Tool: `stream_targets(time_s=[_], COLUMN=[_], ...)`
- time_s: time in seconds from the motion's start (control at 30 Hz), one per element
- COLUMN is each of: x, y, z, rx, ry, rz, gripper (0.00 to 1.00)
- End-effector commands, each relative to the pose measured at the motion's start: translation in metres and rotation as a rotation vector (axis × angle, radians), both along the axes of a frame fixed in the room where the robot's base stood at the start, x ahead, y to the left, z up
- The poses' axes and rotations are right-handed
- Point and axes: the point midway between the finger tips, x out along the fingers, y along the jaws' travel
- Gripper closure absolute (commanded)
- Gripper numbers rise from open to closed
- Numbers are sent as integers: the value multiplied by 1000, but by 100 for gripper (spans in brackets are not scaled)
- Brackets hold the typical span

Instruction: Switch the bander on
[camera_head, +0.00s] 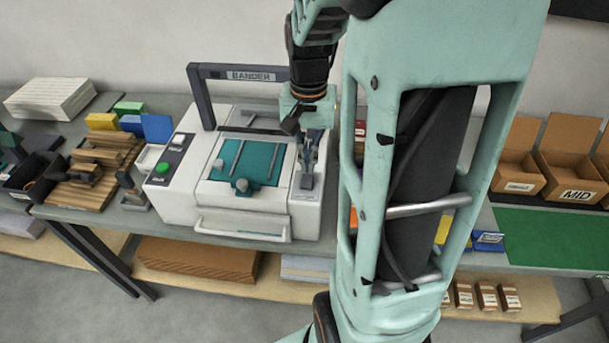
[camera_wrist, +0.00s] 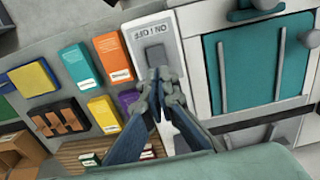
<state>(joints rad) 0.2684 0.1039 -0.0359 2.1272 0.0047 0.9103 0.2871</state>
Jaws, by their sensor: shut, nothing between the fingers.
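The bander (camera_head: 180,205) is a white machine with a teal plate and a dark arch labelled BANDER, on the grey bench. Its grey rocker switch (camera_wrist: 156,56) sits on a white ON/OFF plate (camera_wrist: 135,42), upside down in the wrist view. In the head view the switch area (camera_head: 307,182) is right of the teal plate. My gripper (camera_wrist: 160,76) is shut and empty, its tips at the near end of the switch. It also shows in the head view (camera_head: 308,160), pointing down over the machine's right side. The tips hide part of the switch; I cannot tell contact or the rocker's position.
A green button (camera_head: 162,168) is on the bander's left panel. The dark arch (camera_head: 200,95) rises left of my gripper. Several coloured boxes (camera_wrist: 76,66) stand beside the machine in the wrist view. Cardboard bins (camera_head: 571,150) and a green mat (camera_head: 550,238) lie right of my arm.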

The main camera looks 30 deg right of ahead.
Motion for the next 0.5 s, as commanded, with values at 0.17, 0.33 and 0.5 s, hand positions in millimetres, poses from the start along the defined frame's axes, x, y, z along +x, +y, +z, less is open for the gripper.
stream_targets(time_s=[0.17,0.33,0.5], x=[0,0,0], y=[0,0,0], z=[-11,-24,-29], rx=[1,1,1], ry=[1,1,1], rz=[0,0,0], gripper=[100,100,100])
